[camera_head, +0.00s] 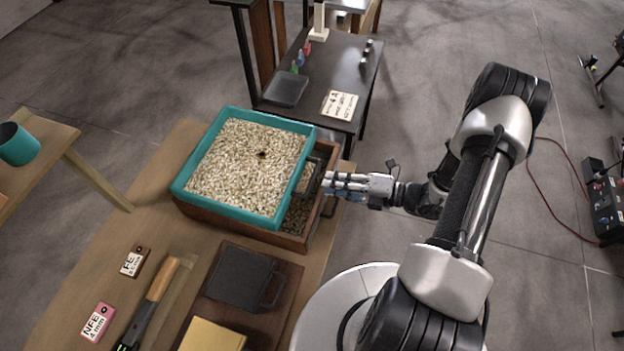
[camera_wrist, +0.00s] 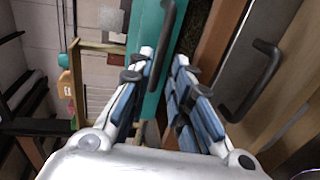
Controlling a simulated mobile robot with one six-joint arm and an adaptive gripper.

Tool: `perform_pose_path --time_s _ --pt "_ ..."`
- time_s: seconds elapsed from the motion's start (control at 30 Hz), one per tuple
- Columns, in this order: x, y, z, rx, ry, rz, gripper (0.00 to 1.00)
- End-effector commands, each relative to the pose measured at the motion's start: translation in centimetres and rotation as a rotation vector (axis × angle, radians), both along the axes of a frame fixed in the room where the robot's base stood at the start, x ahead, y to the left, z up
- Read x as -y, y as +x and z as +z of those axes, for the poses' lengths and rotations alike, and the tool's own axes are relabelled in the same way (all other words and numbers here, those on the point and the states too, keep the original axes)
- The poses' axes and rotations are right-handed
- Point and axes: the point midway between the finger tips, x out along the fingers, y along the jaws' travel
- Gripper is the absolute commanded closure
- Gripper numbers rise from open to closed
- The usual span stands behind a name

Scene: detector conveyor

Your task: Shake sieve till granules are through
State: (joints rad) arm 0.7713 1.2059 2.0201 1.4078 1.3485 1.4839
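The sieve (camera_head: 243,215) is a square teal frame filled with pale granules (camera_head: 245,165), with a small dark spot near their middle. It sits on a wooden box (camera_head: 280,238), shifted so that part of the box's inside shows at the right, with darker granules in it. My gripper (camera_head: 328,183) is at the sieve's right side. In the wrist view, the sieve's teal wall (camera_wrist: 146,25) carries a black bar handle (camera_wrist: 168,25). The fingers of my gripper (camera_wrist: 163,58) stand apart on either side of the handle's lower part. Whether they touch it is unclear.
On the wooden bench (camera_head: 150,200) lie a dark lidded tray (camera_head: 245,278), a yellow block (camera_head: 212,335), a wooden-handled tool (camera_head: 160,280) and two label cards. A dark table (camera_head: 335,65) stands behind. A teal cup (camera_head: 18,145) is at far left. A second black handle (camera_wrist: 258,85) shows in the wrist view.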

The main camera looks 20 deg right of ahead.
Motion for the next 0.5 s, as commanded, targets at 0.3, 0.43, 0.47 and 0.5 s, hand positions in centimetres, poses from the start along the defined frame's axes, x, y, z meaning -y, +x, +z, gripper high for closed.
perform_pose_path --time_s 0.3,0.43,0.47,0.5 --pt "-4.5 2.9 -1.1 0.001 0.001 0.003 0.81" --pt "-5.2 3.4 -1.3 0.001 0.0 0.001 0.81" --pt "-5.3 3.5 -1.3 0.001 0.0 0.001 0.81" --pt "-5.4 3.5 -1.3 0.001 0.0 0.001 0.81"
